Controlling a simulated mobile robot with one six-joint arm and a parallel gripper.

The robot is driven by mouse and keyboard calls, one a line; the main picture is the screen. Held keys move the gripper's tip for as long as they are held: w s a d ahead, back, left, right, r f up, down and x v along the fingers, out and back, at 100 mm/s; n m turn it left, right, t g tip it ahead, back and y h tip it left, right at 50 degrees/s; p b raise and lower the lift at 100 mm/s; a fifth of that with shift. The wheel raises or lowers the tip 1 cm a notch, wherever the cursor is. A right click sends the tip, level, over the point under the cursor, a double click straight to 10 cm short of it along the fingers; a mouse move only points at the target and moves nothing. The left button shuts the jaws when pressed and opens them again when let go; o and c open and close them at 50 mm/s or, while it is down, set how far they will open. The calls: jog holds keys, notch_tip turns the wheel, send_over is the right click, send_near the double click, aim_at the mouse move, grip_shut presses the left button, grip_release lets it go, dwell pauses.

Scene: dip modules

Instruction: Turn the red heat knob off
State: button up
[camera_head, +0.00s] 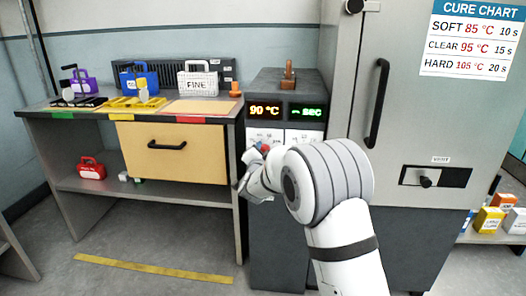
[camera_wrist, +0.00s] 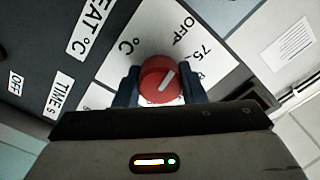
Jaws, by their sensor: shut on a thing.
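The red heat knob (camera_wrist: 161,80) is on the white dial plate (camera_wrist: 160,30) with the marks OFF and 75 in the wrist view. Its white pointer line tilts up and to the right, toward the area between OFF and 75. My gripper (camera_wrist: 160,88) has its two dark fingers on either side of the knob, shut on it. In the head view my gripper (camera_head: 256,160) is at the front of the grey control cabinet (camera_head: 275,225), and a bit of red knob (camera_head: 265,148) shows there. The display (camera_head: 265,111) reads 90 °C.
A second display (camera_head: 308,111) shows "sec". A large grey cabinet with a black handle (camera_head: 377,104) stands right of the control cabinet. A workbench (camera_head: 75,130) with a wooden drawer (camera_head: 172,165) and small cases stands left. The floor in front is mostly clear.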

dwell(0.4)
jog(key=o, duration=1)
jog(key=shift+s, duration=0.1)
jog(key=s+p, duration=0.1)
jog(key=s, duration=0.6)
jog(key=shift+s+a, duration=0.15)
jog(key=shift+s, duration=0.1)
